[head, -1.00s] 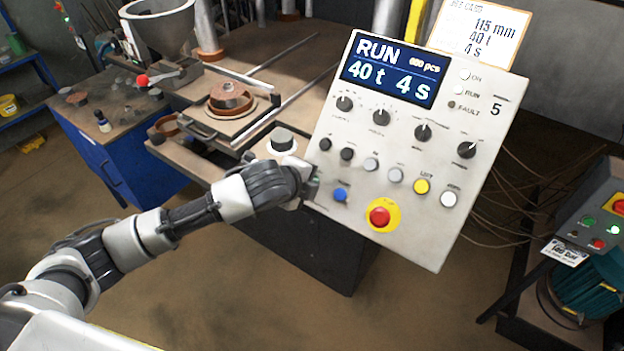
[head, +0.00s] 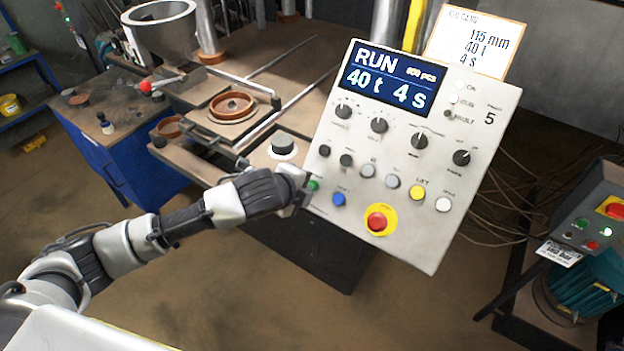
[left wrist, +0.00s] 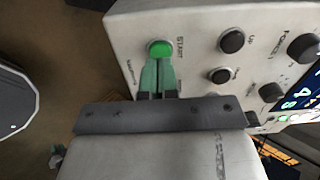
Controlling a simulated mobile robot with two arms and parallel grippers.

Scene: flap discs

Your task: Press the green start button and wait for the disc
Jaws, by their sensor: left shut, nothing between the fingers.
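The green start button (head: 313,185) sits at the lower left of the tilted grey control panel (head: 300,225). In the left wrist view the button (left wrist: 159,48) is plain beside its START label. My left gripper (head: 304,190) is at the panel's left edge. In the left wrist view its fingers (left wrist: 158,72) are shut and empty, tips right at the button's lower edge; I cannot tell whether they touch it. The display (head: 391,79) reads RUN, 40 t, 4 s. A brown ring-shaped piece (head: 232,104) lies in the press at left. My right gripper is out of view.
A red stop button (head: 376,221) on yellow, a blue button (head: 339,199) and several knobs share the panel. A white card (head: 474,44) stands behind it. A motor unit (head: 585,285) with a small control box stands at right.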

